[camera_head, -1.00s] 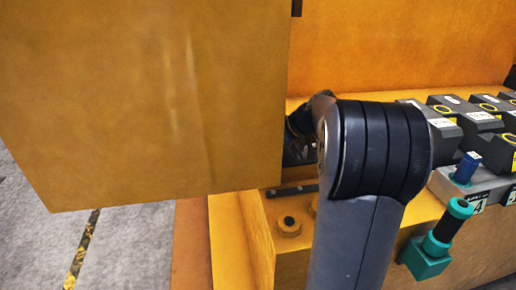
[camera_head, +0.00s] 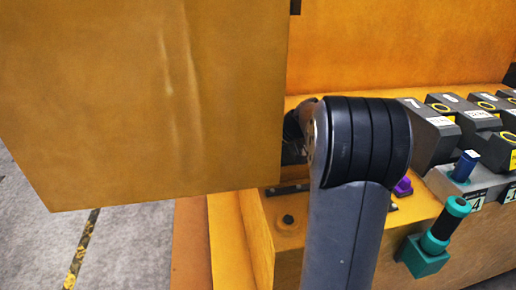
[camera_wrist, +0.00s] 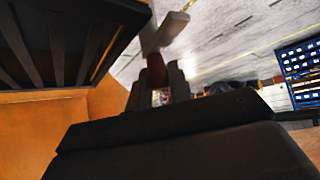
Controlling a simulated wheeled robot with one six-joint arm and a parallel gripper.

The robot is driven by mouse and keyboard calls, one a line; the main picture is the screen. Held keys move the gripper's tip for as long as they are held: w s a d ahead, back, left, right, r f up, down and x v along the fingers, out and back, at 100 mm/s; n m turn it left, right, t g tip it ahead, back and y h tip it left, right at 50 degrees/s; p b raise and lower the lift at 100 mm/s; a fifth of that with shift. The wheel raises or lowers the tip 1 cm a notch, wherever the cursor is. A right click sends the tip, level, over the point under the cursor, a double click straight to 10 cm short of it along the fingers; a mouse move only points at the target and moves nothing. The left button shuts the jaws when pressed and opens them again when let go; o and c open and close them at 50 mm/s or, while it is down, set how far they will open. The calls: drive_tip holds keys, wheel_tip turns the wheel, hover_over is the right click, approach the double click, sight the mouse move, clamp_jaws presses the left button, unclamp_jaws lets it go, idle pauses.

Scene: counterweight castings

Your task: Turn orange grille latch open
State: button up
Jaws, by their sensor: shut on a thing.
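In the wrist view my gripper (camera_wrist: 158,86) is shut on a dark reddish-brown piece (camera_wrist: 157,70), which appears to be the latch handle. A pale grey bar (camera_wrist: 168,32) stands just beyond it, touching or very near the fingertips. The dark slatted grille (camera_wrist: 62,40) is at the upper left, beside the latch. How far the latch is turned I cannot tell. In the head view the fingers, the latch and the grille are hidden behind the large orange panel and my arm.
A large orange panel (camera_head: 150,100) fills the left of the head view, close to my wrist. At right stand several dark numbered blocks (camera_head: 430,130), a blue peg (camera_head: 465,167), a teal-and-black handle (camera_head: 445,228) and a purple knob (camera_head: 403,186). Grey floor (camera_head: 40,180) lies at left.

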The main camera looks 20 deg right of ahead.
clamp_jaws()
drive_tip(key=shift+f+m+t+h+b, duration=0.2)
drive_tip(key=shift+m+t+h+b, duration=0.15)
drive_tip(key=shift+b, duration=0.55)
drive_tip(key=shift+r+m+t+h+b, duration=0.25)
drive_tip(key=shift+m+h+b, duration=0.5)
drive_tip(key=shift+m, duration=0.4)
drive_tip(key=o, duration=0.7)
unclamp_jaws()
drive_tip(key=v, duration=1)
drive_tip(key=shift+s+d+r+b, duration=0.2)
drive_tip(key=shift+s+r+b, duration=0.05)
drive_tip(key=shift+b, duration=0.05)
